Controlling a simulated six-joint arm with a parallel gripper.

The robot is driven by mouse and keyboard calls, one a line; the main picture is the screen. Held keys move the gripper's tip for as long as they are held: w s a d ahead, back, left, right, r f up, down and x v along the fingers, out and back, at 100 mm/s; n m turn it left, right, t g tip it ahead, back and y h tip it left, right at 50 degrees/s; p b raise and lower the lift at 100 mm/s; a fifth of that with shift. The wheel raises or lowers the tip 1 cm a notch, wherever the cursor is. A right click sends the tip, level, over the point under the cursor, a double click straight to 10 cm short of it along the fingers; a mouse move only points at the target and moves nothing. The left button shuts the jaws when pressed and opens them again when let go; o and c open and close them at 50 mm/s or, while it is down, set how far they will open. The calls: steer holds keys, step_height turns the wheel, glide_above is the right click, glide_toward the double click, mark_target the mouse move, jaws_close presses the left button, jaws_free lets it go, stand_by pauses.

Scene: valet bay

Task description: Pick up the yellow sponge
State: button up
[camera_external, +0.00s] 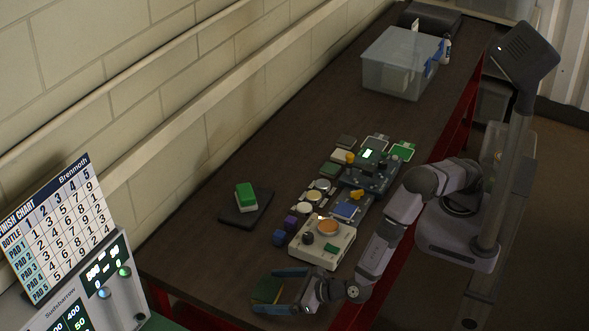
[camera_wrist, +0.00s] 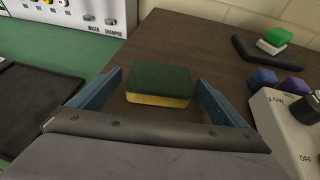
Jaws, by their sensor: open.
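The yellow sponge (camera_wrist: 158,101) has a dark green top layer and lies flat on the brown table in the wrist view. In the external view the sponge (camera_external: 267,290) is near the table's front end, partly hidden by my gripper. My gripper (camera_wrist: 158,84) is open, with one blue finger on each side of the sponge and gaps between the fingers and the sponge. In the external view my gripper (camera_external: 273,288) is low over the table's front end. Nothing is held in it.
A green-and-white block (camera_external: 245,197) lies on a dark pad (camera_external: 232,216). A clear bin (camera_external: 399,68) stands at the far end.

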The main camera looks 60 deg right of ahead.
mark_target(273, 294)
steer(key=c, duration=1.1)
steer(key=shift+r, duration=0.1)
step_height(273, 294, up, 10)
steer(key=shift+f+b, duration=0.1)
steer(key=shift+b, duration=1.15)
